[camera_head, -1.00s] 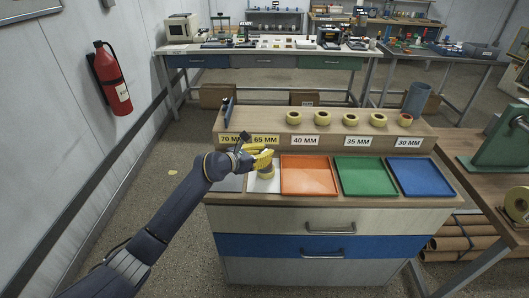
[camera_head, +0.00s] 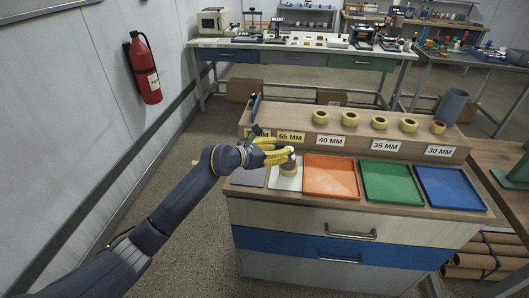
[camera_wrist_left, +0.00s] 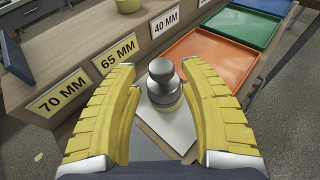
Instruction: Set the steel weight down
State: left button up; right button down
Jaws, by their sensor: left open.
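The steel weight (camera_wrist_left: 162,80) is a grey knobbed cylinder. In the left wrist view it stands upright on a yellowish tape roll (camera_wrist_left: 172,107), which is on the white tray (camera_wrist_left: 178,130) by the 65 MM label. My left gripper (camera_wrist_left: 160,88) has its yellow fingers spread on both sides of the weight, with a gap on each side. In the head view the left gripper (camera_head: 283,156) is over the white tray (camera_head: 287,183), next to the roll (camera_head: 289,168), and partly hides the weight. My right gripper is in neither view.
Orange (camera_head: 332,176), green (camera_head: 392,181) and blue (camera_head: 450,187) trays lie to the right. Several tape rolls (camera_head: 350,121) stand on the raised shelf behind the size labels. A dark upright object (camera_head: 256,107) stands at the shelf's left end.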

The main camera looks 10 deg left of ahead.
pick_arm(q)
jog(key=v, duration=0.6)
jog(key=shift+s+a, duration=0.25)
